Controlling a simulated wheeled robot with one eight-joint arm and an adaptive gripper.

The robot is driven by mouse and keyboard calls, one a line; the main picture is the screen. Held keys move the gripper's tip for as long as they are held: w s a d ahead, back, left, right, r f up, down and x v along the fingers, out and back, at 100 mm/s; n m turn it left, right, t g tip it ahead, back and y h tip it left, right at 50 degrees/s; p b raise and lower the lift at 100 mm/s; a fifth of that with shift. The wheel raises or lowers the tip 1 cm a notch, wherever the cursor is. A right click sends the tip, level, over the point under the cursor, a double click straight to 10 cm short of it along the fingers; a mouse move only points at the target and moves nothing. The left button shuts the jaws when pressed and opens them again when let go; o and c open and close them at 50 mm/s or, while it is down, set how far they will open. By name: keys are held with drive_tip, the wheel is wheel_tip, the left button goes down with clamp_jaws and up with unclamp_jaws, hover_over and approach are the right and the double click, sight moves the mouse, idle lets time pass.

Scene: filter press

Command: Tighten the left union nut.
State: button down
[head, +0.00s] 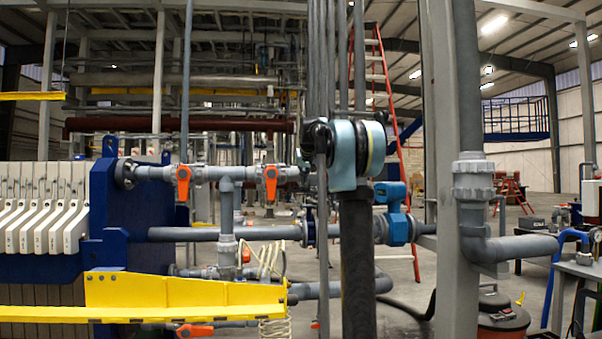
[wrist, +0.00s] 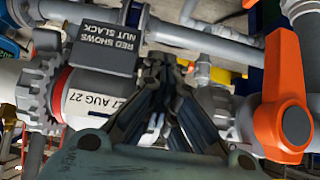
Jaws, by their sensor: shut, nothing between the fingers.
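In the wrist view, where the lettering is upside down, a grey ribbed union nut (wrist: 42,92) sits on the pipe at the left. A red band shows beside it, next to a white collar (wrist: 92,98) with date lettering. A dark tag (wrist: 103,35) reading "RED SHOWS NUT SLACK" is above. Another grey ribbed fitting (wrist: 218,110) is at the right, by an orange valve handle (wrist: 285,105). I cannot tell which is the left union nut. My gripper (wrist: 155,70) is shut and empty, its dark fingers between these fittings. In the head view my arm hides it.
In the head view, two orange valve handles, left (head: 183,182) and right (head: 270,182), sit on the grey upper pipe. A yellow beam (head: 180,292) runs low in front. The white-plated press (head: 45,205) stands left, a blue valve body (head: 398,230) right, a grey column (head: 452,170) further right.

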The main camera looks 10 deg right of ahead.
drive_tip(key=shift+x, duration=1.3)
drive_tip(key=shift+d+f, duration=0.1)
drive_tip(key=shift+d, duration=0.05)
drive_tip(key=shift+s, duration=0.1)
drive_tip(key=w+r+v, duration=0.1)
drive_tip(key=v, duration=0.6)
drive_tip(key=shift+s+r, duration=0.2)
